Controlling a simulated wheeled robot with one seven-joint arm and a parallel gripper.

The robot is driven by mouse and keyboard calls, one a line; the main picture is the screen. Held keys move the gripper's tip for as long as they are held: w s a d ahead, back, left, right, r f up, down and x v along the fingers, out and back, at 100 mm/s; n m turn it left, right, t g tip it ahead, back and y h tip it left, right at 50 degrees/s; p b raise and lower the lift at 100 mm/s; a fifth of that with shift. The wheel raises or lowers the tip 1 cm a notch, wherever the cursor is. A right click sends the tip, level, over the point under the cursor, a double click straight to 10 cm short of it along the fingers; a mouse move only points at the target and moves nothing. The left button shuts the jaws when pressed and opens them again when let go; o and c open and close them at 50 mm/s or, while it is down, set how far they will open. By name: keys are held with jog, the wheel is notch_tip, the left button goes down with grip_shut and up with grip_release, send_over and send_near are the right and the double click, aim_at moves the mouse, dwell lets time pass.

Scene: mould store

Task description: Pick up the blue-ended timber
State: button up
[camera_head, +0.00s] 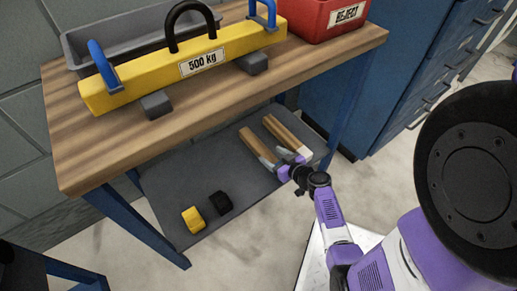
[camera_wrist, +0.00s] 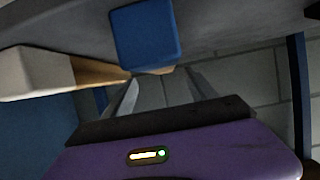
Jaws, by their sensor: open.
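The blue-ended timber (camera_head: 255,144) lies on the grey lower shelf of the bench in the head view. Its near end is mostly hidden by my gripper there. In the wrist view its square blue end (camera_wrist: 146,36) faces me at top centre. My gripper (camera_head: 275,157) is open and empty at the timber's near end. In the wrist view the fingertips (camera_wrist: 161,80) show just below the blue end, one toward each side. I cannot tell whether they touch the timber.
A white-ended timber (camera_head: 286,133) lies close beside it on the right; its white end (camera_wrist: 35,74) is at left in the wrist view. Yellow (camera_head: 193,219) and black (camera_head: 220,203) pieces lie on the shelf (camera_head: 165,190). The wooden bench top (camera_head: 100,150) overhangs the shelf.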

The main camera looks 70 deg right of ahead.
aim_at(262, 149)
jog(key=b+x, duration=0.1)
jog(key=x, duration=0.6)
jog(key=shift+w+b, duration=0.4)
jog(key=shift+w, duration=0.05)
jog(key=shift+r, duration=0.1)
grip_shut()
